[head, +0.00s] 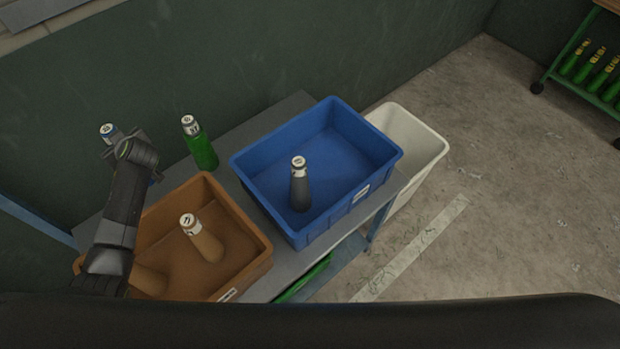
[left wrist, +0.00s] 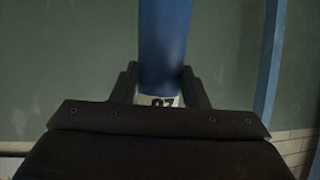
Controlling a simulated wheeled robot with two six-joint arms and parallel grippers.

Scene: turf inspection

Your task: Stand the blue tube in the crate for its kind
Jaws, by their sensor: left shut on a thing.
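My left gripper (head: 120,148) is shut on the blue tube (head: 108,131), held up at the left by the dark wall. In the head view its pale labelled end shows past the gripper, and the rest is mostly hidden. In the left wrist view the tube (left wrist: 165,45) runs up between the fingers, with a white label near them. The blue crate (head: 283,217) stands on the bench with one dark grey tube (head: 300,188) upright in it. The orange-brown crate (head: 262,252) holds an upright tan tube (head: 202,240) and another tan tube partly hidden by my arm. My right gripper is not in view.
A green tube (head: 201,148) stands on the grey bench (head: 285,108) behind the crates. A white bin (head: 425,150) stands on the floor right of the blue crate. A green rack (head: 570,85) with several green tubes is at the far right. The blue crate has free floor inside.

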